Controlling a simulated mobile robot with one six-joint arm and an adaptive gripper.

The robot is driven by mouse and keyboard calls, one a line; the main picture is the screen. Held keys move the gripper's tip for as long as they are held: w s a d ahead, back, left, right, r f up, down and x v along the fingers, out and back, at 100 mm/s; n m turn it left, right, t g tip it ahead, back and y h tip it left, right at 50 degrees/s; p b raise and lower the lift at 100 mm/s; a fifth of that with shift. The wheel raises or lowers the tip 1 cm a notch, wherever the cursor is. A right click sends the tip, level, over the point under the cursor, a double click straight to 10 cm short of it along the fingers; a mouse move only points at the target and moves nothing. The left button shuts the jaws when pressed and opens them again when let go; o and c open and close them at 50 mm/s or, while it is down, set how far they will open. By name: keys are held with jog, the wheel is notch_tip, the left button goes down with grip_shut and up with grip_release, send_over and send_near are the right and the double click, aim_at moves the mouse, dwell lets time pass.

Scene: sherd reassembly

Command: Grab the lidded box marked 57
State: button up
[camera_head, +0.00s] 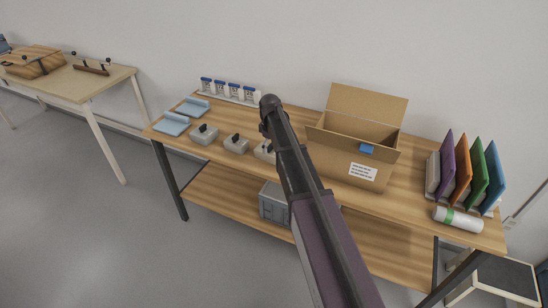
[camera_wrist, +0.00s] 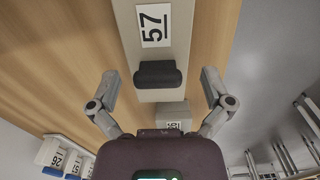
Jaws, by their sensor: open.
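The lidded box marked 57 (camera_wrist: 188,22) is close in the wrist view, a pale grey box with a white number label and a black handle (camera_wrist: 158,74) on its lid. My gripper (camera_wrist: 159,84) is open, with one finger on each side of the handle and gaps between. Nothing is held. In the head view several grey lidded boxes, such as one at the left (camera_head: 203,135) and one in the middle (camera_head: 236,146), stand in a row, the rightmost (camera_head: 262,153) partly behind my arm. Their numbers cannot be read there, and my fingers are hidden.
On the wooden table (camera_head: 408,205) stand an open cardboard box (camera_head: 335,158), coloured upright panels (camera_head: 462,168), a white roll (camera_head: 458,220), blue trays (camera_head: 172,124) and several blue-lidded jars (camera_head: 220,88). Another labelled grey block (camera_wrist: 172,112) shows below the handle in the wrist view.

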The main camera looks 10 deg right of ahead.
aim_at(271, 152)
jog(key=shift+f+b, duration=1.3)
jog(key=shift+f, duration=0.3)
jog(key=c, duration=1)
